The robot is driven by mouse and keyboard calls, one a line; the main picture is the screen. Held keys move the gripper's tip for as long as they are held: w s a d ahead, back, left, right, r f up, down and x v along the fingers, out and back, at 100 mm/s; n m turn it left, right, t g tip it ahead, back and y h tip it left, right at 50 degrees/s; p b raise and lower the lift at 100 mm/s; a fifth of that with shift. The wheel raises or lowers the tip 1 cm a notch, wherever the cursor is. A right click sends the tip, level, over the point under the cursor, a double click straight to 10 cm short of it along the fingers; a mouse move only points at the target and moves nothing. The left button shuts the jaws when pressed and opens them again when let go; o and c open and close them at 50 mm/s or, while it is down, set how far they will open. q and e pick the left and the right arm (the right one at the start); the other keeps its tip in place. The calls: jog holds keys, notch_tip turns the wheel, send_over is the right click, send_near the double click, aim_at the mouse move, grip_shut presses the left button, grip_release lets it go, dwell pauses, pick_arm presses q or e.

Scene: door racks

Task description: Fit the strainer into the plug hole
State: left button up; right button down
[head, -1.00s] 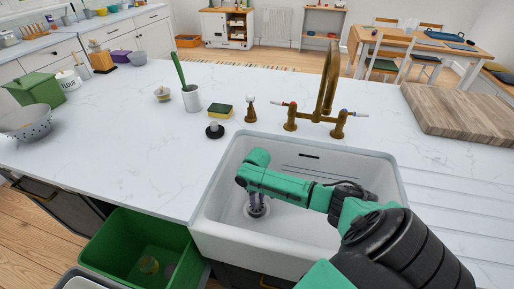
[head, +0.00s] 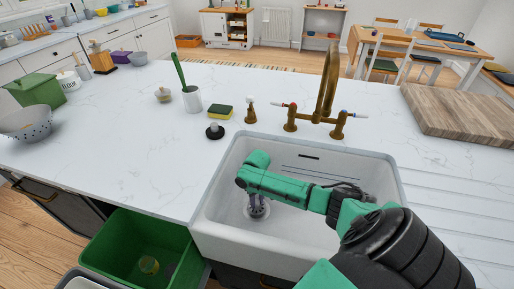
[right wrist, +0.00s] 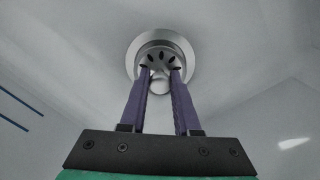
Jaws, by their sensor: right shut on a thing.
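The strainer (right wrist: 160,58) is a small metal disc with dark slots and a round knob. My right gripper (right wrist: 160,80) is shut on its knob, with the purple fingers on either side. The plug hole (right wrist: 185,48) shows as a metal ring around the strainer at the bottom of the white sink (head: 310,240). The strainer appears at or just over the hole; I cannot tell whether it is seated. In the head view, my right gripper (head: 257,208) points down into the left part of the sink, and its fingertips hide most of the strainer. My left gripper is not in view.
A brass tap (head: 325,95) stands behind the sink. A black plug (head: 214,131), a sponge (head: 220,111) and a brush pot (head: 192,98) stand on the counter at left. A wooden board (head: 460,110) lies at right. A green bin (head: 125,255) is open below the counter.

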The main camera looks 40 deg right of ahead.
aim_at(257, 202)
jog(key=shift+f+b, duration=0.75)
jog(key=shift+f, duration=0.45)
jog(key=c, duration=0.6)
grip_release()
jog(key=shift+o, duration=0.2)
jog(key=shift+r, duration=0.1)
notch_tip(257, 202, up, 14)
jog(key=p, duration=0.1)
jog(key=shift+r, duration=0.25)
